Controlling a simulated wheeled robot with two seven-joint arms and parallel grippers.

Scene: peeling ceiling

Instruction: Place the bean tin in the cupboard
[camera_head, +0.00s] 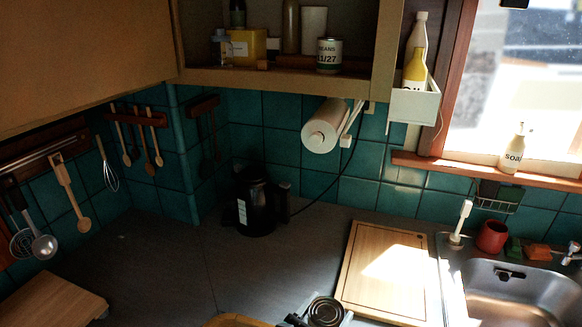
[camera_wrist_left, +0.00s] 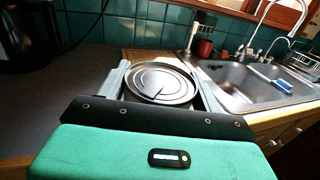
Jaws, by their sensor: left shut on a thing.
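My left gripper (camera_head: 318,314) is at the bottom edge of the head view, in front of the cutting board. It is shut on a round tin (camera_head: 327,310), whose ringed metal lid faces up. In the left wrist view the tin (camera_wrist_left: 160,82) sits between the two fingers (camera_wrist_left: 160,90); its label is hidden, so I cannot tell if it is a bean tin. The open cupboard (camera_head: 280,80) is above the counter. A tin marked BEANS (camera_head: 329,56) stands on its shelf near the right side. My right gripper is not in view.
The shelf also holds a yellow box (camera_head: 247,46), a small bottle (camera_head: 221,48) and taller containers behind. A paper roll (camera_head: 325,126) hangs below. A black kettle (camera_head: 256,202) and a cutting board (camera_head: 386,270) are on the counter. A sink (camera_head: 520,290) is at the right.

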